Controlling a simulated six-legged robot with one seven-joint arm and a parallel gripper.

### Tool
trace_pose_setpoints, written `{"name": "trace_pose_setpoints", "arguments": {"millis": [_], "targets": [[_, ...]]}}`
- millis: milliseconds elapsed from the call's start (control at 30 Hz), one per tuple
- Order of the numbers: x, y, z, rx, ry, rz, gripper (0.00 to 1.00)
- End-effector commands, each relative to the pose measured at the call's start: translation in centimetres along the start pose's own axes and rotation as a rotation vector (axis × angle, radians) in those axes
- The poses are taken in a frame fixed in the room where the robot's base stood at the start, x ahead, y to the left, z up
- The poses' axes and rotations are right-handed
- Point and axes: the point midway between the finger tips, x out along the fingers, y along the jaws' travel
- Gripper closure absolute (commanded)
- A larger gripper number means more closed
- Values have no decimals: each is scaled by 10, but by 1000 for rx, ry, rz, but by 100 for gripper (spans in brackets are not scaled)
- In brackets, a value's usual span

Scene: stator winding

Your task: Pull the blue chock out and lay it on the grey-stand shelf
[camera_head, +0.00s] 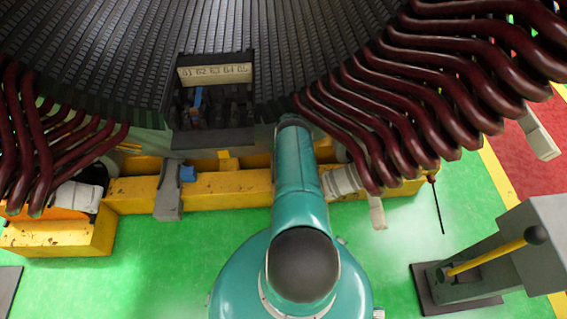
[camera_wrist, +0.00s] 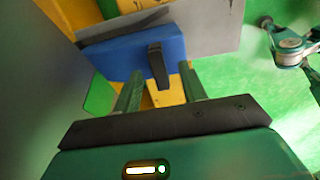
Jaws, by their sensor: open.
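The blue chock (camera_wrist: 128,58) is a blue block with a dark upright handle (camera_wrist: 157,65) on its near face, in the wrist view. It sits against a grey plate (camera_wrist: 190,36). My gripper (camera_wrist: 161,72) is open, with one green finger on each side of the handle. I cannot tell whether the fingertips touch the block. In the head view a small blue block (camera_head: 188,173), seemingly the same chock, sits by a grey bracket (camera_head: 168,192) on the yellow beam; my gripper is not visible there. A grey stand (camera_head: 520,245) with a yellow lever is at right.
Dark red coils (camera_head: 430,95) hang at the right and left of the stator (camera_head: 120,50). A black box (camera_head: 212,105) with a label holds another blue piece (camera_head: 197,97). A grey surface (camera_wrist: 35,70) stands close on the wrist view's left. Green floor (camera_head: 410,230) is clear before the stand.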

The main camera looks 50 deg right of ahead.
Motion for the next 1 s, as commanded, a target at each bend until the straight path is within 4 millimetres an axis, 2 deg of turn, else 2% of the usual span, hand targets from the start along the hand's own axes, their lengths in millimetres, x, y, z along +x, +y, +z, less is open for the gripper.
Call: {"name": "trace_pose_setpoints", "arguments": {"millis": [200, 633, 667, 867, 1000], "targets": [[19, 0, 0, 1, 1, 1, 58], [24, 0, 0, 1, 1, 1, 58], [24, 1, 0, 1, 1, 1, 60], [24, 1, 0, 1, 0, 1, 99], [24, 1, 0, 1, 0, 1, 100]]}}
